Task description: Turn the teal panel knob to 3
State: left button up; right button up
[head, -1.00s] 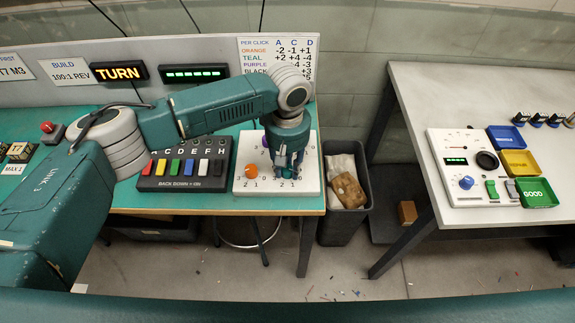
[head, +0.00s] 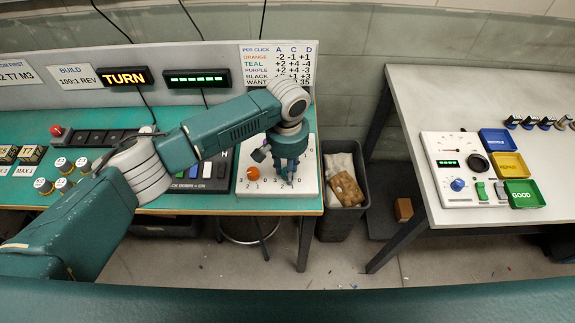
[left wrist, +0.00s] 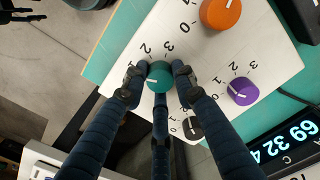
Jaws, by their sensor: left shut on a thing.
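The teal knob (left wrist: 159,76) sits on the white panel (head: 308,168) in the left wrist view. My left gripper (left wrist: 160,78) is shut on it, with fingers around its sides. In the head view my left gripper (head: 288,176) points down at the panel's front and mostly hides the teal knob. My right gripper is not in view.
An orange knob (left wrist: 221,12), a purple knob (left wrist: 243,91) and a black knob (left wrist: 194,129) stand close around the fingers. A per-click chart (head: 278,64) hangs behind. A grey bin (head: 345,215) stands beside the bench. A white side table (head: 425,90) is at the right.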

pick_arm(q)
jog(key=m+p, duration=0.1)
jog(key=m, duration=0.3)
jog(key=shift+r+m, duration=0.1)
jog(key=shift+m, duration=0.2)
jog(key=m+p, duration=0.1)
jog(key=m, duration=0.3)
jog(key=shift+m, duration=0.3)
jog(key=m, duration=0.4)
jog(key=shift+m, duration=2.5)
jog(key=shift+w, duration=0.1)
jog(key=o, duration=1.2)
jog(key=shift+c, duration=0.2)
jog(key=shift+r, duration=0.1)
